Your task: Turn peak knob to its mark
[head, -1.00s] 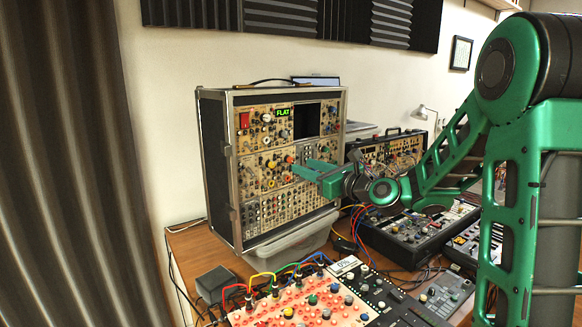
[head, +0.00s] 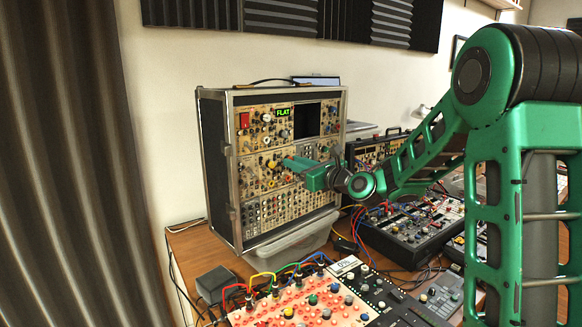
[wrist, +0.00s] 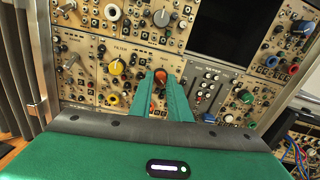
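A synth case (head: 217,160) stands upright on the desk, its front full of modules and knobs. In the wrist view an orange-red knob (wrist: 160,77) sits on the panel, right of a yellow knob (wrist: 117,67) in the part labelled FILTER. In the head view my gripper (head: 286,163) covers that knob. A display (head: 283,112) reads FLAT.
A dark screen (wrist: 232,30) is at upper right. Patch-cabled gear (head: 300,300) fills the desk in front.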

